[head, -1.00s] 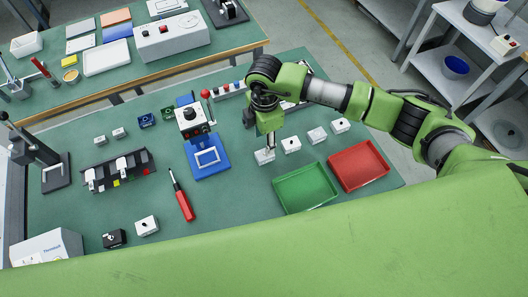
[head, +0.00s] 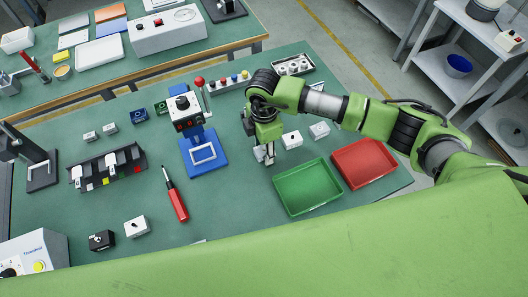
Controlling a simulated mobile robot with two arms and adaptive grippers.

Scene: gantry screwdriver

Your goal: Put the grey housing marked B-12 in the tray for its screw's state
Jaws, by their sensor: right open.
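A row of small light housings stands behind the trays: one (head: 259,154) at my right gripper, one (head: 292,139) to its right with a dark spot on top, and a paler one (head: 319,130) further right. Their markings are too small to read, so I cannot tell which is B-12. My right gripper (head: 266,158) points down, open, at the leftmost housing and partly hides it. I cannot tell whether the fingers touch it. The green tray (head: 308,187) and the red tray (head: 364,163) are empty, to the right of the gripper. My left gripper is out of view.
A button strip (head: 230,83) is behind the gripper.

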